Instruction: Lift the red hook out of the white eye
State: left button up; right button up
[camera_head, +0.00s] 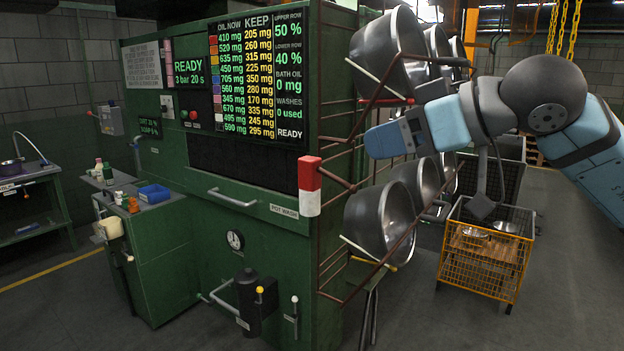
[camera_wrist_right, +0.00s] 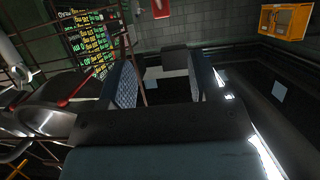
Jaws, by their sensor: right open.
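The red hook (camera_head: 386,102) is a red bar below the upper front pot (camera_head: 378,52), running out from the rack. It also shows in the right wrist view (camera_wrist_right: 76,91), left of the fingers. A white bar (camera_head: 376,77) slants just above it; I cannot tell whether it belongs to the white eye, or how hook and eye meet. My right gripper (camera_head: 374,143) is just below the red hook, apart from it, between the upper and lower pots. Its fingers (camera_wrist_right: 160,82) stand wide apart with nothing between them. My left gripper is out of view.
The brown rack (camera_head: 334,141) carries several steel pots in two rows; a lower pot (camera_head: 375,222) is close below my right gripper. A red and white block (camera_head: 310,187) sticks out at the rack's left. A yellow wire crate (camera_head: 482,262) stands on the floor; floor in front is clear.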

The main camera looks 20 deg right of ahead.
jog(key=p, duration=0.1)
send_near(311, 158)
jog(key=x, duration=0.4)
jog(key=shift+w+f, duration=0.25)
jog(key=p+x, duration=0.1)
jog(key=x, duration=0.4)
jog(key=shift+a+r+p, duration=0.1)
jog(key=shift+a+p, duration=0.1)
jog(key=shift+p, duration=0.1)
jog(key=shift+w+a, duration=0.1)
grip_shut()
